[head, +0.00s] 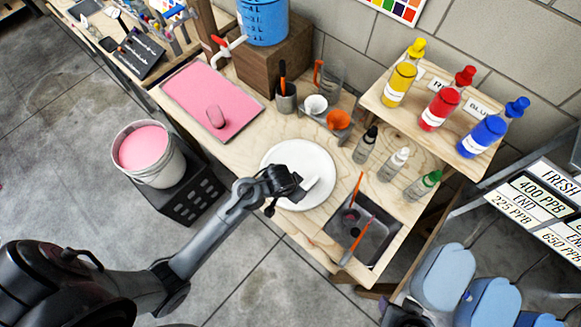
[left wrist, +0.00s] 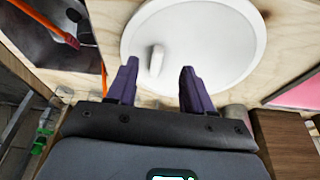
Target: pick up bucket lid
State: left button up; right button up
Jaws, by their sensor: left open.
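The bucket lid (head: 316,158) is a round white disc lying flat on the wooden workbench. It also shows in the left wrist view (left wrist: 210,35), with a small white upright handle (left wrist: 155,60) on it. My left gripper (head: 292,186) is over the near side of the lid and covers part of it in the head view. In the left wrist view its two dark fingers (left wrist: 158,82) are apart, with the handle between and beyond them, nearer the left finger. Whether they touch the lid cannot be told. My right gripper is not clearly in view.
A bucket (head: 165,168) of pink contents stands left of the workbench on a black crate (head: 188,205). A pink mat (head: 190,92) lies left of the lid. Small bottles (head: 395,162) stand right, and a metal tray (head: 375,240) with orange-handled tools lies front right.

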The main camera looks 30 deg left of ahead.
aim_at(311, 182)
pick_arm(q)
jog(key=shift+t, duration=0.4)
jog(key=w+f, duration=0.1)
jog(key=w, duration=0.1)
jog(key=w+d+f+b, duration=0.1)
jog(key=w+f+b, duration=0.1)
jog(key=w, duration=0.1)
jog(key=shift+w+d+f, duration=0.15)
jog(key=shift+w+d, duration=0.05)
jog(key=shift+w, duration=0.1)
jog(key=shift+w+b+x, duration=0.2)
jog(key=shift+b+x, duration=0.55)
jog(key=shift+x, duration=2.3)
pick_arm(e)
jog(key=shift+d+f, duration=0.25)
jog(key=shift+f, duration=0.8)
jog(key=shift+d+f, duration=0.25)
jog(key=shift+f, duration=0.75)
pick_arm(q)
grip_shut()
pick_arm(e)
jog(key=shift+d, duration=0.1)
